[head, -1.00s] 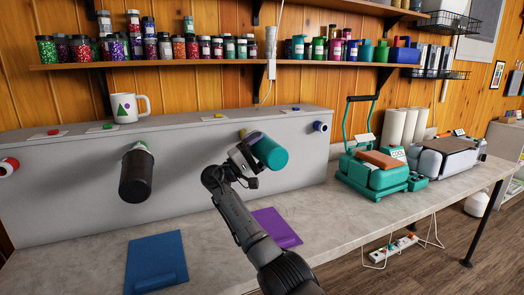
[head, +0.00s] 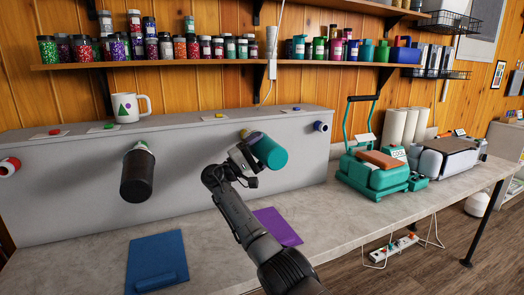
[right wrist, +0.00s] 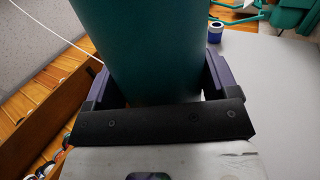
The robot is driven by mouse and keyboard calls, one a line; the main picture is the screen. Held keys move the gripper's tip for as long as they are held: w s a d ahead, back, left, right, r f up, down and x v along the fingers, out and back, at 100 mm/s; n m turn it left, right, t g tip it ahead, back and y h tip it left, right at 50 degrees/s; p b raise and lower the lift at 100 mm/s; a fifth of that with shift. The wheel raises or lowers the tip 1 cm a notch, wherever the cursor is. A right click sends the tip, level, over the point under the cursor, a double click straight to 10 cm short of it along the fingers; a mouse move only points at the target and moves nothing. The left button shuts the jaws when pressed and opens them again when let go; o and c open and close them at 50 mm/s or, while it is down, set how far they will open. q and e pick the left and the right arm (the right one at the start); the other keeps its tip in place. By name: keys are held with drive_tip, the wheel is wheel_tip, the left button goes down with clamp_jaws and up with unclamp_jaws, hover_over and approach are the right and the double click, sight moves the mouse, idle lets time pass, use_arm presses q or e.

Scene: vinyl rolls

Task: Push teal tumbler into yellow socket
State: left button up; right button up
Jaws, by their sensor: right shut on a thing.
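The teal tumbler (head: 271,152) sticks out toward me from the grey panel (head: 215,165), tilted down to the right. A small yellow piece of the yellow socket (head: 243,133) shows at its far end. Whether the tumbler's end is inside the socket or only against it is hidden. My right gripper (head: 247,158) is shut on the teal tumbler. In the right wrist view the tumbler (right wrist: 140,45) fills the space between the purple fingers. My left gripper is not in view.
A black tumbler (head: 138,176) sits on a socket to the left. A red socket (head: 9,167) and a blue socket (head: 321,126) are bare. A mug (head: 130,107) stands on the ledge. A teal press (head: 372,170) is at right. Blue (head: 156,258) and purple (head: 278,226) sheets lie on the counter.

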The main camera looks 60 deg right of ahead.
sight(253, 154)
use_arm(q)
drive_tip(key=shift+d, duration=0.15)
use_arm(e)
drive_tip(key=shift+w+d+f, duration=0.1)
drive_tip(key=shift+d+f, duration=0.05)
drive_tip(key=shift+f, duration=0.05)
drive_tip(key=o, duration=1.4)
drive_tip(key=shift+c, duration=0.2)
drive_tip(key=shift+o, duration=1.1)
drive_tip(key=shift+w+r, duration=0.1)
drive_tip(key=shift+r, duration=0.1)
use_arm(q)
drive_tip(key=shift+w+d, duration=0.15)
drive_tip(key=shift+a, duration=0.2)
use_arm(e)
drive_tip(key=shift+b+v, duration=0.45)
drive_tip(key=shift+v, duration=1.8)
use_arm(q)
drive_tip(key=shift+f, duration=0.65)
use_arm(e)
drive_tip(key=shift+v, duration=1.25)
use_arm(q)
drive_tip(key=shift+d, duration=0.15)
